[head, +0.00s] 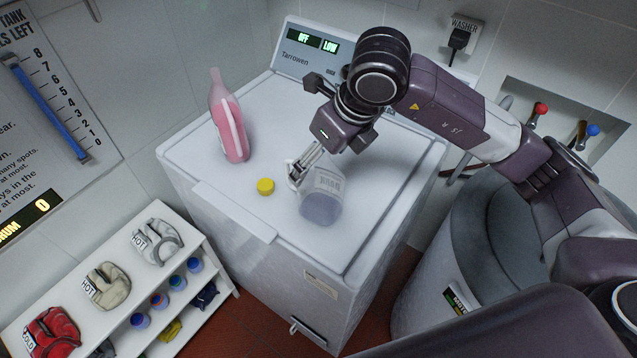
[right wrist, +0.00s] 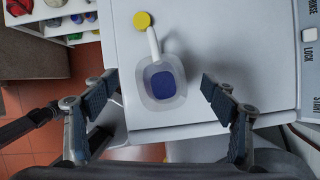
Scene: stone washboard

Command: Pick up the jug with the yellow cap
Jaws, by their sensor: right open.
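A translucent jug (head: 322,200) with dark bluish liquid stands on the white washer top (head: 280,115), near its front right. A round yellow cap (head: 265,186) shows left of it, with a visible gap in the head view. In the right wrist view the jug (right wrist: 163,88) has a pale handle or neck reaching up towards the yellow cap (right wrist: 143,20); I cannot tell whether they touch. My right gripper (head: 299,168) is open at the jug's upper part. In the right wrist view its fingers (right wrist: 158,86) are spread either side of the jug. My left gripper is out of view.
A pink bottle (head: 228,120) stands at the washer's left. A white shelf (head: 200,236) with gloves and small jars is at lower left. A grey tub (head: 440,255) stands right of the washer. Red and blue taps (head: 541,108) are on the wall.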

